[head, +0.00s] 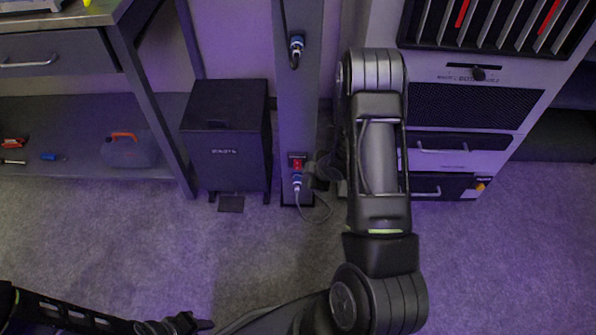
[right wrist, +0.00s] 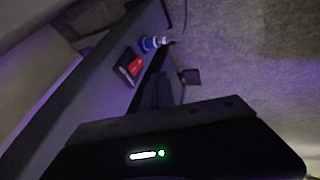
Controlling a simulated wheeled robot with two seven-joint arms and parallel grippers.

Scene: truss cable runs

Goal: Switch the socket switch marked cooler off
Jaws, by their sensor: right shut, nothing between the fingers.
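A socket with a red switch (head: 297,164) sits low on the grey upright post (head: 299,105). Its label is too small to read, and I cannot tell the switch's position. A blue plug (head: 297,179) with a grey cable is in the socket just below the switch. The red switch (right wrist: 134,66) and the blue plug (right wrist: 152,43) also show in the right wrist view. My right gripper (head: 316,178) is shut and empty, just right of the socket; I cannot tell if it touches. My left gripper (head: 190,323) is at the bottom left, far from the socket, its fingers unclear.
A black box (head: 227,135) stands on the floor left of the post. A rack cabinet (head: 470,95) stands to the right, behind my right arm. Another blue connector (head: 296,50) is higher on the post. A workbench (head: 60,55) is at the left. The carpet in front is clear.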

